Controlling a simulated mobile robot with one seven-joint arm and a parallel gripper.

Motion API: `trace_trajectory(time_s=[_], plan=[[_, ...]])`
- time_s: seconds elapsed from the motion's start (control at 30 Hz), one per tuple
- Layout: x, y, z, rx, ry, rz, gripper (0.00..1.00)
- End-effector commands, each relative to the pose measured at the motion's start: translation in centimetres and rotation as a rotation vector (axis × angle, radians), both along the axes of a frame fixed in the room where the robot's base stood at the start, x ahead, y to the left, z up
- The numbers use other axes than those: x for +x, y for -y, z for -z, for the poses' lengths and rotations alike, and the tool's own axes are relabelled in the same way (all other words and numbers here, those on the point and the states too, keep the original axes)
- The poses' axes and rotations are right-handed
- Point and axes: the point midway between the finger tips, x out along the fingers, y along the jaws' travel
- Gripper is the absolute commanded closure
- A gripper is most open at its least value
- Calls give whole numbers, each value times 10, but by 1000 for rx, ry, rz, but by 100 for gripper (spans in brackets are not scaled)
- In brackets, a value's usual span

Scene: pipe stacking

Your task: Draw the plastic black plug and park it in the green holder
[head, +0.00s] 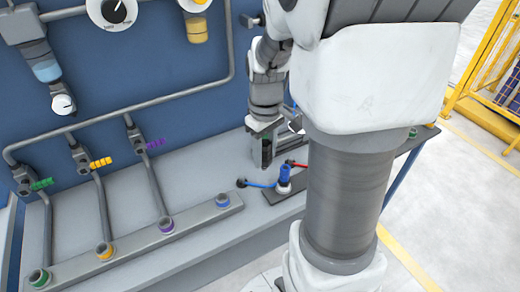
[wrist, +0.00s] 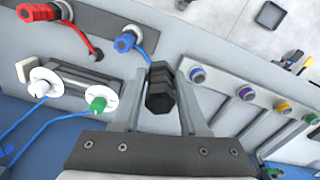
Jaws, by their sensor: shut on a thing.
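My gripper (wrist: 163,72) is shut on the black plug (wrist: 160,92), a ribbed dark piece held between the two fingers in the wrist view. In the head view my gripper (head: 264,148) hangs over the grey bench, behind the blue connector; the plug is mostly hidden by the fingers there. The green holder (head: 39,277) is a green-ringed round socket at the near left end of the grey rail. It also shows at the right edge of the wrist view (wrist: 310,118), apart from my gripper.
The grey rail (head: 130,252) also bears orange (head: 104,251), purple (head: 167,225) and blue (head: 222,201) ringed sockets. A blue connector (head: 284,176) stands upright near my gripper, with blue and red cables. Pipes with coloured valve handles run along the blue wall.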

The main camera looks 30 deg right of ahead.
Motion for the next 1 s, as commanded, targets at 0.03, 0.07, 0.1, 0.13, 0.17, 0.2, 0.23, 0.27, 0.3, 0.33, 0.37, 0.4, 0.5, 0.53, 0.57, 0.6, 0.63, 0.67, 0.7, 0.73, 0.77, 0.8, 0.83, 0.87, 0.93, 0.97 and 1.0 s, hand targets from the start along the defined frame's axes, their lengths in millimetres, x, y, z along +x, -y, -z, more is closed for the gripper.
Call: trace_trajectory(time_s=[0.03, 0.07, 0.1, 0.13, 0.17, 0.2, 0.23, 0.27, 0.3, 0.33, 0.37, 0.4, 0.5, 0.53, 0.57, 0.6, 0.63, 0.67, 0.7, 0.73, 0.77, 0.8, 0.83, 0.87, 0.93, 0.97, 1.0], plan=[[0, 0, -2, 0, 0, 0, 100], [0, 0, -3, 0, 1, 0, 100], [0, 0, -5, 0, 1, 0, 100], [0, 0, -7, 0, 1, 0, 100], [0, 0, -9, -1, 1, 0, 100], [0, 0, -13, -1, 1, 0, 100], [0, 0, -15, -1, 1, 0, 100], [0, 0, -18, -1, 1, 0, 100], [0, 0, -22, -1, 1, 0, 100], [0, 0, -24, -1, 1, 0, 100], [0, 0, -26, -1, 1, 0, 100], [0, 0, -30, 0, 1, 0, 100], [0, 0, -38, 0, 1, 0, 100], [0, 0, -40, 0, 1, 0, 100], [0, 0, -42, 0, 1, 0, 100], [0, 0, -46, 0, 1, 0, 100], [0, 0, -48, 0, 1, 0, 100], [0, 0, -50, 0, 1, 0, 100], [0, 0, -53, 0, 1, 0, 100], [0, 0, -56, -1, 1, 0, 100], [0, 0, -58, -1, 1, 0, 100], [1, 0, -61, -1, 1, 0, 100], [1, 0, -64, -1, 1, 0, 100], [1, 0, -66, -1, 1, 0, 100], [0, 0, -72, 0, 1, 0, 100], [0, 0, -74, 0, 1, 0, 100], [0, 0, -77, 0, 1, 0, 100]])
